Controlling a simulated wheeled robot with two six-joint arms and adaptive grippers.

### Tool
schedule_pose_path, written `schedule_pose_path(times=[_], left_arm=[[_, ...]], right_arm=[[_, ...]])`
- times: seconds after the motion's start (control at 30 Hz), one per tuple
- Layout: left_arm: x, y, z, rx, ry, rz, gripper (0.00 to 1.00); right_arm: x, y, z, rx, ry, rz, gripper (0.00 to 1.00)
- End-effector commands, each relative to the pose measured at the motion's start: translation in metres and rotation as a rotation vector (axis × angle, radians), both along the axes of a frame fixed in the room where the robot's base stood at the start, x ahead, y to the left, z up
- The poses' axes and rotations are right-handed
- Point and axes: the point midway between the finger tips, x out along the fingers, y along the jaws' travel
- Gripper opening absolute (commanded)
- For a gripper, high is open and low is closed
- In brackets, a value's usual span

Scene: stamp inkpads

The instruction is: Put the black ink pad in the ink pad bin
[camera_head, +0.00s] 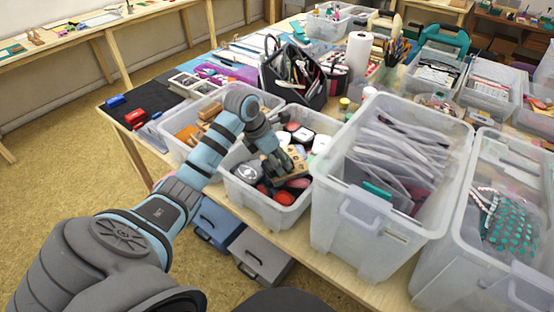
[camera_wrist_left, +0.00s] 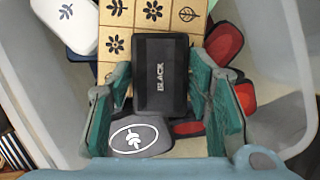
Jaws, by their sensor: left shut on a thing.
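The black ink pad (camera_wrist_left: 161,75), a dark rectangle lettered BLACK, is between the green-padded fingers of my left gripper (camera_wrist_left: 163,108) in the left wrist view. The gripper is shut on it. In the head view my left gripper (camera_head: 277,163) reaches down into a clear plastic bin (camera_head: 262,207) holding several ink pads, and it hides most of the black pad there. The held pad is over a wooden block with leaf prints (camera_wrist_left: 118,40); I cannot tell whether they touch. My right gripper is not in view.
In the bin lie red pads (camera_wrist_left: 224,43), a white pad (camera_wrist_left: 66,24) and a grey pad with an oval leaf mark (camera_wrist_left: 138,138). A clear bin with wooden pieces (camera_head: 182,148) stands left. A taller bin of bagged sheets (camera_head: 365,240) stands close on the right.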

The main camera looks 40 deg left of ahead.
Motion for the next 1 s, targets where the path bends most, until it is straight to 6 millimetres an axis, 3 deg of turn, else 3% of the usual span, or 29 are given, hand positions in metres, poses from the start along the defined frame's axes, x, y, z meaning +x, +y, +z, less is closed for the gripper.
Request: schedule_pose_path(times=[0.27, 0.3, 0.43, 0.77, 0.87, 1.0], left_arm=[[0.0, 0.0, -0.002, 0.0, -0.001, 0.0, 0.17], [0.0, 0.0, -0.003, 0.001, 0.0, 0.0, 0.47], [0.0, 0.0, -0.002, 0.001, 0.0, 0.0, 0.66], [0.0, 0.0, 0.003, 0.0, -0.001, 0.0, 0.66], [-0.004, 0.003, 0.016, 0.003, -0.003, 0.002, 0.66], [-0.017, 0.009, 0.051, 0.005, -0.005, 0.002, 0.66]], right_arm=[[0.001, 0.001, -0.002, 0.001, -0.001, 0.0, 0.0], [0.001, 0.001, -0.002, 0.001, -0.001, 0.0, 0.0], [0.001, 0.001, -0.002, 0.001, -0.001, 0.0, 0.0], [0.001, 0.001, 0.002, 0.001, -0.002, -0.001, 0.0], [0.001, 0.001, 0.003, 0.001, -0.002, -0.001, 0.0], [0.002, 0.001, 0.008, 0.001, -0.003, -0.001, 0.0]])
